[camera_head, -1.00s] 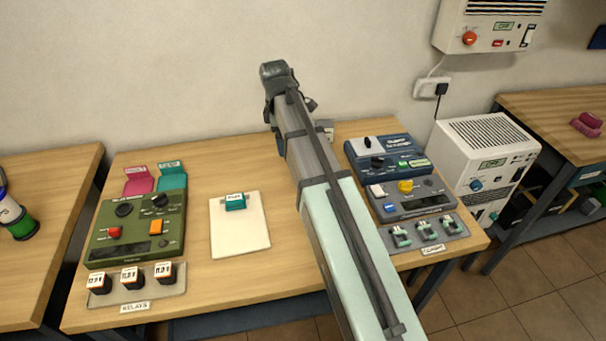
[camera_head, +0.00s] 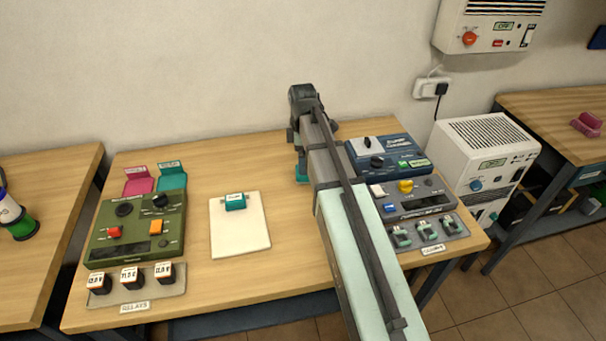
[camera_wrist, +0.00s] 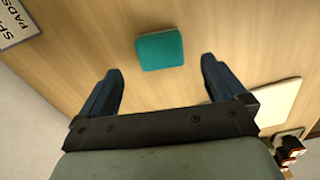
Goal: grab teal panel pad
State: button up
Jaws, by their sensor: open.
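A teal pad (camera_wrist: 160,50) lies flat on the wooden table in the wrist view, just beyond my fingertips and roughly centred between them. A teal edge of it (camera_head: 302,174) shows beside my arm in the head view, mostly hidden. My gripper (camera_wrist: 161,68) is open and empty, its two dark blue fingers spread wider than the pad. I see no contact with the pad. In the head view my arm (camera_head: 345,200) covers the fingers.
A white mat (camera_head: 240,240) holds a small teal labelled piece (camera_head: 235,202). A green panel (camera_head: 135,228) stands left, with pink (camera_head: 139,183) and teal (camera_head: 171,178) holders behind. A blue device (camera_head: 387,157) and grey panel (camera_head: 413,199) stand close right of my arm. A sign (camera_wrist: 15,22) lies nearby.

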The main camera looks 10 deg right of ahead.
jog(key=shift+d+f, duration=0.1)
jog(key=shift+f, duration=3)
jog(key=shift+c, duration=0.3)
jog(key=c, duration=1)
jog(key=shift+r, duration=0.15)
